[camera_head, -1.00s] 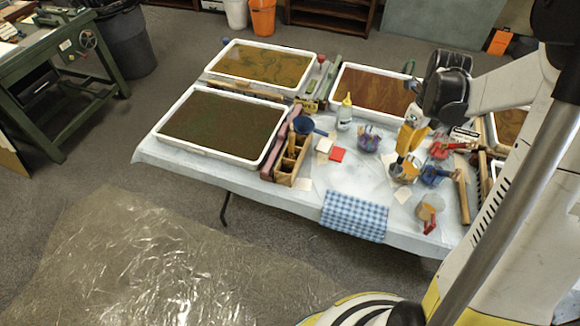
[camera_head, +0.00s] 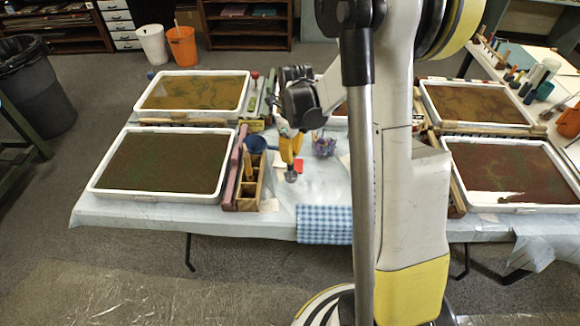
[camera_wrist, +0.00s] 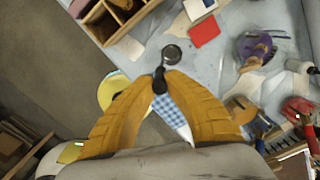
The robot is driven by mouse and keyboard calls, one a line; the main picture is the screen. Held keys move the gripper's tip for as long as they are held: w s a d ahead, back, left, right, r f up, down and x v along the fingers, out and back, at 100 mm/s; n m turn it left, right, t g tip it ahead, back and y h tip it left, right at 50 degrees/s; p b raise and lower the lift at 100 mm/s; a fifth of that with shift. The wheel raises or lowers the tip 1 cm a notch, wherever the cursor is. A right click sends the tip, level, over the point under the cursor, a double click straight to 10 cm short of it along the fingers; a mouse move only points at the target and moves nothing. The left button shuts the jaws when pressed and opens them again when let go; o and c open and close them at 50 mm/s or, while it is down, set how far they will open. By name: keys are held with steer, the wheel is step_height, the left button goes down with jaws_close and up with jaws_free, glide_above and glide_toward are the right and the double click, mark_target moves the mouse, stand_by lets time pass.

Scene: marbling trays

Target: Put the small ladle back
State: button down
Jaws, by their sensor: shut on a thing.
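My gripper (camera_head: 290,158) has yellow-orange fingers and hangs over the front middle of the table. In the wrist view its fingertips (camera_wrist: 161,80) are shut on the dark handle of the small ladle (camera_wrist: 172,54). The ladle's round metal bowl points away from the fingers, and in the head view it shows (camera_head: 291,176) below the fingertips. The wooden caddy (camera_head: 249,190) with compartments stands just left of the ladle; it is also at the top left of the wrist view (camera_wrist: 122,42). The ladle is apart from the caddy.
A red square (camera_wrist: 204,31) and a purple bowl (camera_wrist: 252,50) lie near the ladle. A blue checked cloth (camera_head: 324,225) hangs over the front edge.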

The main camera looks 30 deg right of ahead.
mark_target(290, 166)
steer(key=shift+f+b, duration=0.8)
steer(key=shift+f, duration=1.2)
steer(key=shift+f, duration=0.2)
steer(key=c, duration=1.5)
jaws_free()
steer(key=shift+c, duration=0.2)
steer(key=shift+r, duration=0.1)
